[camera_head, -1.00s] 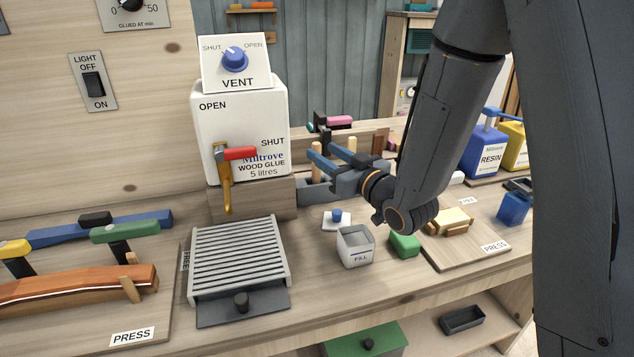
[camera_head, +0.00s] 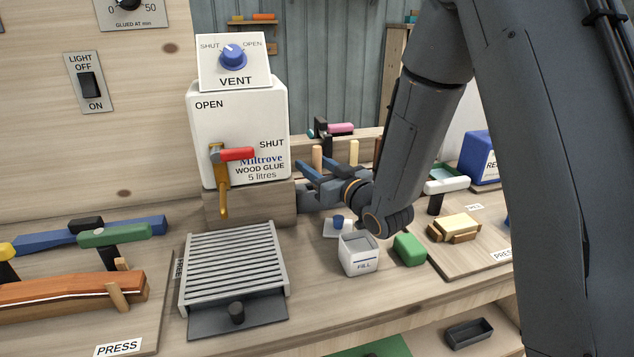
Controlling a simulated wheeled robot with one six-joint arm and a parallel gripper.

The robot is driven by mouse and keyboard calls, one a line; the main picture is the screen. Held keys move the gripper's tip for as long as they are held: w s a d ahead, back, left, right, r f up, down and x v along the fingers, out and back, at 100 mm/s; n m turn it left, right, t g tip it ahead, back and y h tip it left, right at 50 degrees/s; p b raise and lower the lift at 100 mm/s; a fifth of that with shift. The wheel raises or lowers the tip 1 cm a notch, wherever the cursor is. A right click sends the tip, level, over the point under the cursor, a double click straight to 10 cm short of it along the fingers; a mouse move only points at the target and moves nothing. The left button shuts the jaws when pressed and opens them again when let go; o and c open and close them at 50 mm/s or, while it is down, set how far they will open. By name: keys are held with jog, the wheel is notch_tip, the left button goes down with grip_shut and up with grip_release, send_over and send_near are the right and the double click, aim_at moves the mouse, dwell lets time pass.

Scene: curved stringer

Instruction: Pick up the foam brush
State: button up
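My gripper (camera_head: 312,173) has blue fingers that are apart with nothing seen between them. It is above the bench, just right of the glue tank's wooden block and in front of a rack. I cannot tell for sure which thing is the foam brush. Upright pale wooden handles (camera_head: 353,151) and (camera_head: 317,158) stand in the rack behind my gripper, and one may be the brush's. Their lower parts are hidden by the gripper.
The glue tank (camera_head: 212,130) with its red-handled tap stands left of my gripper. A slatted drip grille (camera_head: 232,262) lies in front of it. A white FILL cup (camera_head: 358,256) and a green block (camera_head: 409,249) sit below my gripper. A clamp with a pink handle (camera_head: 341,128) is behind.

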jog(key=shift+x, duration=1.35)
grip_shut()
jog(key=shift+r, duration=0.1)
notch_tip(320, 180, up, 10)
